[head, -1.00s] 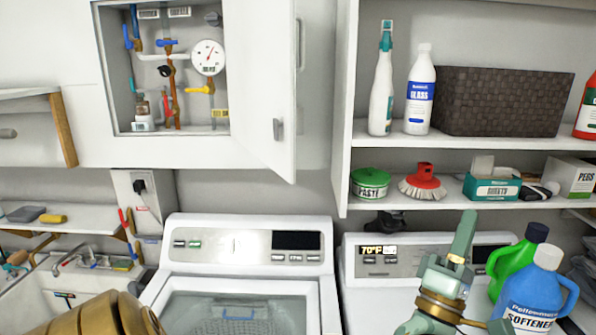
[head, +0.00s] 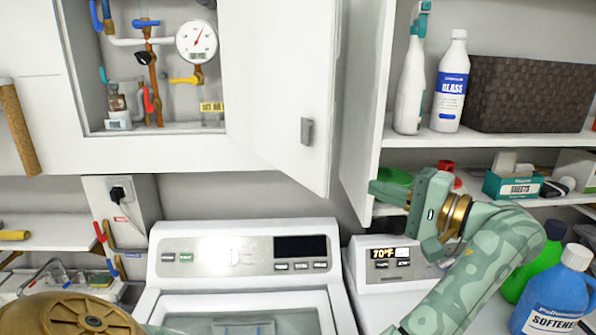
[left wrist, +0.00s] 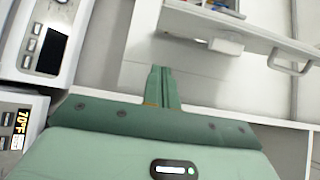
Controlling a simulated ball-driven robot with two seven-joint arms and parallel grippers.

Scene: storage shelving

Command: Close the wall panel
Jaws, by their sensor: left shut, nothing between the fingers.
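The white wall panel (head: 275,75) stands open, swung out to the right of its box on the wall. A small grey latch (head: 307,131) shows near its free edge. The open box holds pipes, valves and a round gauge (head: 197,41). My left gripper (head: 378,190) is green, shut and empty. It points left, right of the panel's lower free corner in the picture, with a visible gap. In the left wrist view its shut fingers (left wrist: 160,86) point toward the panel's underside, and a bar handle (left wrist: 290,62) shows at the right. My right gripper is not in view.
White shelving (head: 365,110) with bottles, a dark basket (head: 528,95) and small goods stands close beside my left gripper. Washing machines (head: 245,255) stand below. A blue softener bottle (head: 560,290) and a green bottle are near my left arm.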

